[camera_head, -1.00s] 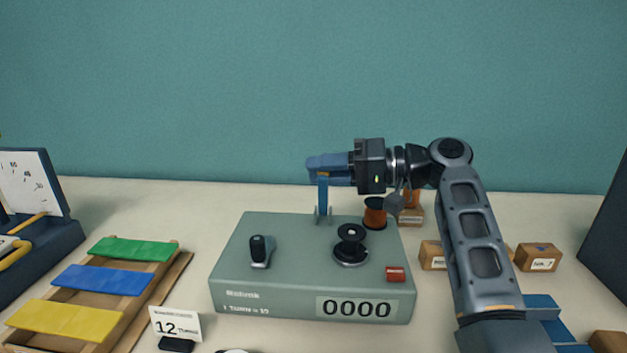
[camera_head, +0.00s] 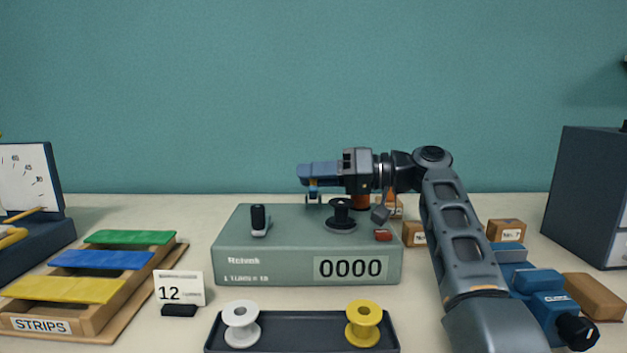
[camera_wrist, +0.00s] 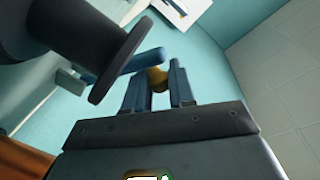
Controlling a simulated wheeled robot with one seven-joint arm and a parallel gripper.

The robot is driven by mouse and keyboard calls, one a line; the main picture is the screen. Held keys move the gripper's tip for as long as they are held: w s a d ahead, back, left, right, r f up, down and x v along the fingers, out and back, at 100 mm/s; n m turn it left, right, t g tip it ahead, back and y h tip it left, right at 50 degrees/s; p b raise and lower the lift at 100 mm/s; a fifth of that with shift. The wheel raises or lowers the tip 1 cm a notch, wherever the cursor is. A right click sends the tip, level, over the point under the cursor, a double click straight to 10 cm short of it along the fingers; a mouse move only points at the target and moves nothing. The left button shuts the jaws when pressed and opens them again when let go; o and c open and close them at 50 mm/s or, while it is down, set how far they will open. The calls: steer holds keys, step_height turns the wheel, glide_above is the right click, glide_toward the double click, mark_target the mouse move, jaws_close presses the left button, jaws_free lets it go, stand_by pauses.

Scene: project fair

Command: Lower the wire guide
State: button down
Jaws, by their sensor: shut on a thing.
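The wire guide (camera_head: 314,189) is a blue arm with a brass-coloured end. It stands in a bracket at the back of the grey-green winder box (camera_head: 290,268). My gripper (camera_head: 305,175) reaches in from the right, just above the box's back edge, and is shut on the guide's upper end. In the wrist view, my gripper's fingers (camera_wrist: 158,90) stand on either side of the brass-coloured part (camera_wrist: 157,78), and the guide's blue bar (camera_wrist: 135,65) runs left from there. The guide's foot is mostly hidden in the head view.
The box carries a crank knob (camera_head: 260,220), a black spool (camera_head: 341,214), a red button (camera_head: 383,235) and a counter showing 0000 (camera_head: 350,268). A dark tray (camera_head: 300,336) with white and yellow spools is in front. Strips (camera_head: 90,260) lie left; small cartons (camera_head: 506,230) stand right.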

steer(key=shift+s+f, duration=0.2)
steer(key=shift+s, duration=0.1)
stand_by(0.4)
steer(key=c, duration=1)
jaws_free()
steer(key=shift+c, duration=0.2)
steer(key=shift+r, duration=0.5)
step_height(320, 180, up, 3)
steer(key=shift+r, duration=0.1)
steer(key=s+d+r, duration=0.4)
steer(key=d+r, duration=0.2)
steer(key=d, duration=0.4)
steer(key=shift+d+r+p, duration=0.4)
steer(key=shift+s, duration=0.1)
